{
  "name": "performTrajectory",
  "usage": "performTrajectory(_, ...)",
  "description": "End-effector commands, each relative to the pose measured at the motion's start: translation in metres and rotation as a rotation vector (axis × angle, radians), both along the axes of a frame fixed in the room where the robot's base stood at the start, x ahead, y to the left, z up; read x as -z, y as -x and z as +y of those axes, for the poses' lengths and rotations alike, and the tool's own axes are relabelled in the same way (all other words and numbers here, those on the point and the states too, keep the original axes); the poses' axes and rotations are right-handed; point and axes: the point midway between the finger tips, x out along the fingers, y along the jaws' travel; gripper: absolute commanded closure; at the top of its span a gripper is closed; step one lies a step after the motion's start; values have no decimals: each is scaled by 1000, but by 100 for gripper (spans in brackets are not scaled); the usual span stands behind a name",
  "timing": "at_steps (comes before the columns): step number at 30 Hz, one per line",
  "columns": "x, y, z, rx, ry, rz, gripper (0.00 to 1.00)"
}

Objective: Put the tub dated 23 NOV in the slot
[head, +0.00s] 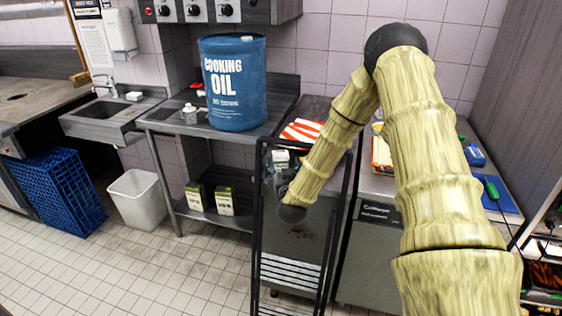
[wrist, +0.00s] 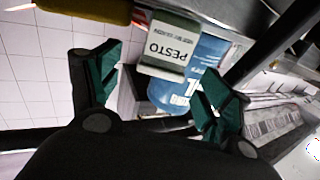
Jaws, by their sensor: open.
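A tub labelled PESTO (wrist: 170,48) shows upside down in the wrist view, between and just beyond my fingertips. Its label has a smaller line of print that I cannot read surely, so I cannot confirm the date. My gripper (wrist: 160,82) is open, with one green-padded finger on either side of the tub's lower edge. I see no firm contact. In the head view my gripper (head: 281,182) is partly hidden by my arm and a black frame, with a small pale tub (head: 281,160) close above it. I cannot make out the slot.
A black-framed rack (head: 257,215) stands around my gripper's area. A blue cooking oil drum (head: 233,85) stands on the steel table behind. A striped cloth (head: 301,131) lies on the counter near my forearm. Open tiled floor (head: 190,270) lies at left.

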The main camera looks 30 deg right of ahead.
Motion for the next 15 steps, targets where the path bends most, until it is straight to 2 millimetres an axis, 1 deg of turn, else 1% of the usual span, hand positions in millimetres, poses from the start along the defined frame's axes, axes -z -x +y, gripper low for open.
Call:
performTrajectory(8,-4,-16,-8,0,0,-1,21)
performTrajectory(13,-7,-36,-18,0,-2,-1,21)
performTrajectory(15,-5,-43,-21,-1,-1,0,21)
